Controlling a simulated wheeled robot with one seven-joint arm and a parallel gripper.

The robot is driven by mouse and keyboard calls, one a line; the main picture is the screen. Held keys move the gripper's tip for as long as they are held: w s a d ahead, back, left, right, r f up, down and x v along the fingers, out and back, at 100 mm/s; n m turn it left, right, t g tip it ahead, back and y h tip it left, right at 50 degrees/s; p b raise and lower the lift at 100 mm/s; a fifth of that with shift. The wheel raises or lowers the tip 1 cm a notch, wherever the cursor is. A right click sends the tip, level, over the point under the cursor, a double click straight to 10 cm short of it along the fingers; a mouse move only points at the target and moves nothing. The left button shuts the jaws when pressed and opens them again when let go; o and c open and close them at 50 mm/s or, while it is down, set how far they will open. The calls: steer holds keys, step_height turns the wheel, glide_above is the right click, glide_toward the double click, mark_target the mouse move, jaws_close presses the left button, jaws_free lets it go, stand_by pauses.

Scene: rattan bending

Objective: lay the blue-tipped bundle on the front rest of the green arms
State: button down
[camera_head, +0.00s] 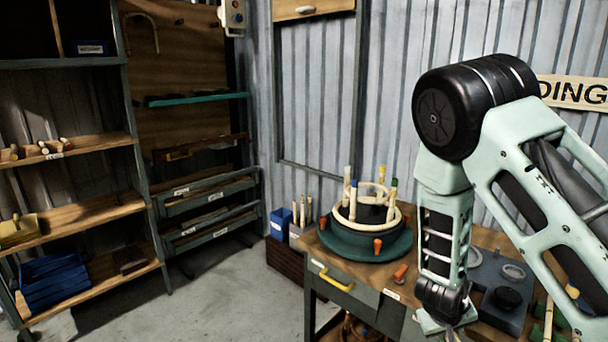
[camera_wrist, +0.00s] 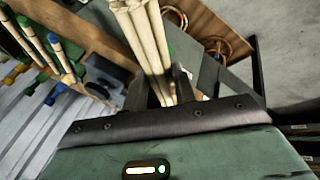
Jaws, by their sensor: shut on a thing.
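My gripper (camera_wrist: 162,92) is shut on a bundle of several pale cream rods (camera_wrist: 147,38) in the wrist view. The rods run up between the dark fingers and out past the top edge, so their upper ends are out of frame; I see no blue tip on them. In the head view my gripper (camera_head: 442,322) is low over the right part of the workbench, and the bundle is hidden or cut off there. Green pieces with pale rods (camera_head: 547,318) show at the bench's lower right; I cannot tell if these are the green arms.
A round green jig (camera_head: 365,245) with a pale ring and upright pegs stands on the workbench (camera_head: 487,238). Wooden shelves (camera_head: 85,213) and a wall rack with a green bar (camera_head: 200,98) stand left. In the wrist view, blue- and green-tipped rods (camera_wrist: 62,58) lie left. Floor left of the bench is clear.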

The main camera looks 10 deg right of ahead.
steer(key=s+a+f, duration=0.2)
steer(key=a, duration=0.4)
steer(key=shift+s+f, duration=0.2)
steer(key=shift+f, duration=0.05)
steer(key=shift+n, duration=0.3)
